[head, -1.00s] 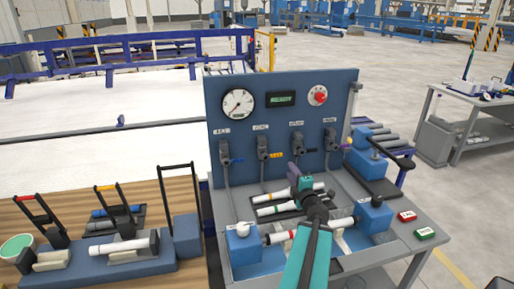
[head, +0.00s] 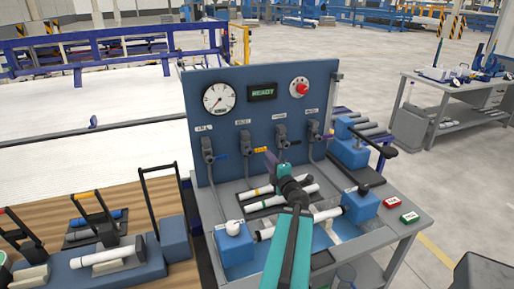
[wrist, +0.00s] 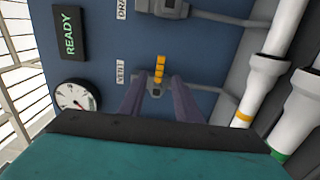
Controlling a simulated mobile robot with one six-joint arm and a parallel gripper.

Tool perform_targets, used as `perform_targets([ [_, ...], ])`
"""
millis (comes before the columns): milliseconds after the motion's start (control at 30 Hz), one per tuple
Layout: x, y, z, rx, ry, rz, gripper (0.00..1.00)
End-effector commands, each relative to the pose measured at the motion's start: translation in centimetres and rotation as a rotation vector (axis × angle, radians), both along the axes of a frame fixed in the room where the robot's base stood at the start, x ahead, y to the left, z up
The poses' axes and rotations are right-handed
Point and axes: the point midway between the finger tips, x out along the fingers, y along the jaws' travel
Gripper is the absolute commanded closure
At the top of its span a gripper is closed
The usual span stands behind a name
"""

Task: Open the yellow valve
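The yellow valve (head: 247,143) is on the upright blue panel, second from the left in the row, with its yellow handle sticking out to the right. In the wrist view the yellow handle (wrist: 160,68) shows ahead of my gripper, lined up with the gap between the fingers. My gripper (wrist: 155,90) is open, its two dark fingers apart on either side of the valve. In the head view my gripper (head: 270,158) is just right of and below the handle. I cannot tell whether the fingers touch the valve.
Other valves sit beside it, including a blue-handled one (head: 208,150) on the left. A gauge (head: 219,99), a READY display (head: 262,93) and a red knob (head: 302,88) are above. White pipes (head: 285,202) lie on the bench below my arm.

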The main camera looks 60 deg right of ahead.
Motion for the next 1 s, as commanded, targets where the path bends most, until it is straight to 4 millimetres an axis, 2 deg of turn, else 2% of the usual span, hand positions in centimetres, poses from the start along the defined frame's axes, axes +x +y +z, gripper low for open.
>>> perform_targets([
  [1000,7.5,-5.4,0.1,0.0,-0.001,0.002,0.7],
])
